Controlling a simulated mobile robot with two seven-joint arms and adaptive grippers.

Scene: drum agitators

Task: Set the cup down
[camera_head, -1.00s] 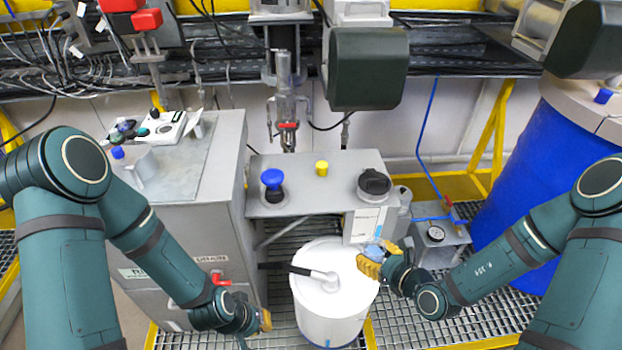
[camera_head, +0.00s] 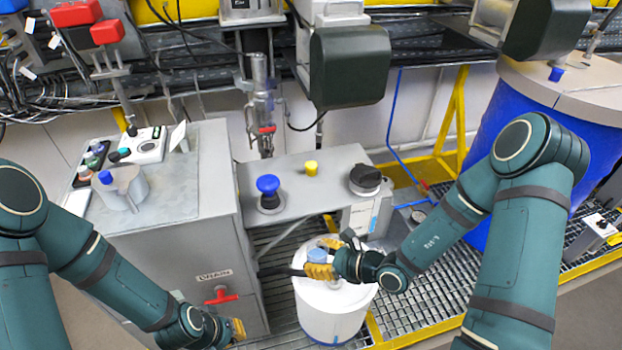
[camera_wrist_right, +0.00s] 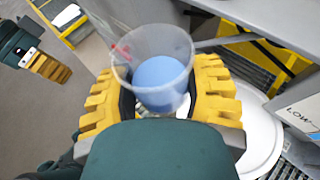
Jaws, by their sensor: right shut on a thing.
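The cup (camera_wrist_right: 152,62) is a clear beaker with blue contents, slightly tilted in the right wrist view. My right gripper (camera_wrist_right: 160,100) is shut around it, with yellow ribbed fingers on both sides. In the head view the cup (camera_head: 317,256) shows as a small blue shape between the fingers of my right gripper (camera_head: 320,263), above the white drum (camera_head: 330,312). My left gripper (camera_head: 238,332) is low, left of the drum. Its yellow fingers also show in the right wrist view (camera_wrist_right: 48,67), but their opening is unclear.
A blue barrel (camera_head: 500,140) stands at right. The cabinet top's front is clear.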

